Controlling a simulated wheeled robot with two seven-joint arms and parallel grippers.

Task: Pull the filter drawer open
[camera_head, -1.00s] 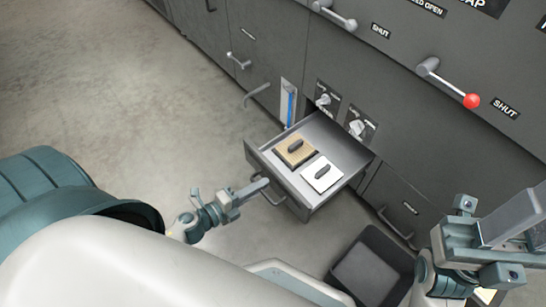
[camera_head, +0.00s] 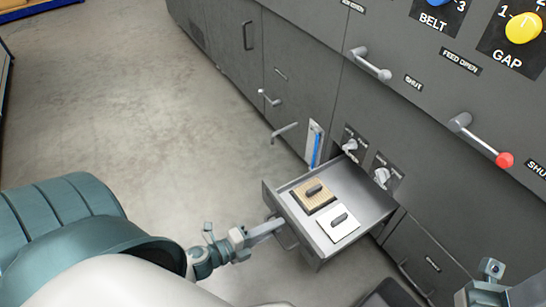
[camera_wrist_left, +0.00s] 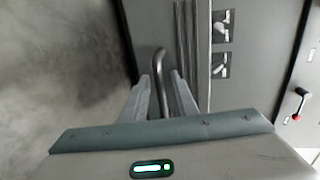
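The filter drawer (camera_head: 270,200) is pulled out of the grey machine front, showing its open top. Inside lie a tan pad (camera_head: 308,202) and a white pad (camera_head: 351,229), each with a dark grip on top. My left gripper (camera_head: 277,226) is at the drawer's front, by its bar handle (camera_head: 291,244). In the left wrist view the fingers (camera_wrist_left: 162,85) are spread, with the curved handle (camera_wrist_left: 158,60) between them and gaps visible at both sides. Part of my right gripper (camera_head: 490,288) shows at the lower right; its fingertips are cut off.
Two small knobs (camera_head: 382,176) sit above the drawer. A lever with a red ball (camera_head: 504,160) and a grey lever (camera_head: 370,64) are higher up. A dark bin (camera_head: 388,295) stands on the floor at the bottom edge. The floor left of the drawer is clear.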

